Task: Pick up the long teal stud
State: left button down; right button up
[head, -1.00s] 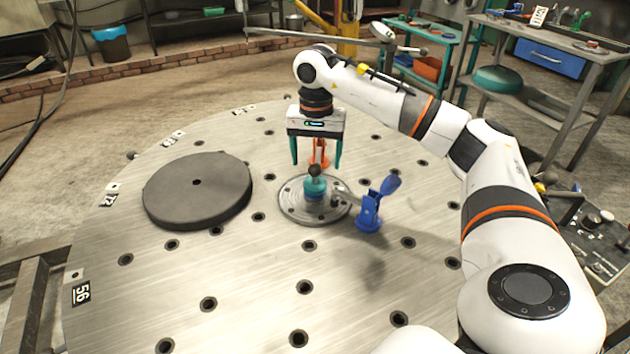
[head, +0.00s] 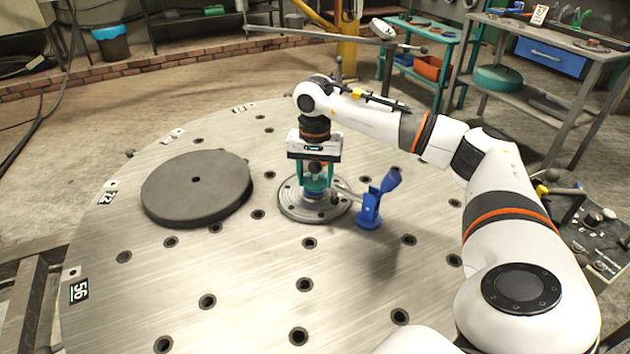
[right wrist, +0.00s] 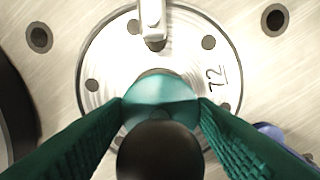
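The teal stud (head: 316,184) with a dark ball on top stands upright in the middle of a round metal flange (head: 290,207) on the big steel table. In the right wrist view the teal stud (right wrist: 160,98) shows behind its dark ball, over the flange marked 72. My right gripper (head: 316,185) points straight down over it, with one teal finger on each side. In the right wrist view both fingertips (right wrist: 160,103) meet the sides of the teal collar, with no clear gap. The stud's lower end is hidden. My left gripper is not in view.
A blue toggle clamp (head: 370,207) stands just right of the flange, its arm reaching the flange's edge. Part of an orange clamp shows behind my gripper. A thick grey disc (head: 196,188) lies at left. The front of the holed table (head: 250,270) is clear.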

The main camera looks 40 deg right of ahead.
jog(key=c, duration=0.5)
jog(key=shift+o, duration=0.2)
jog(key=shift+r, duration=0.15)
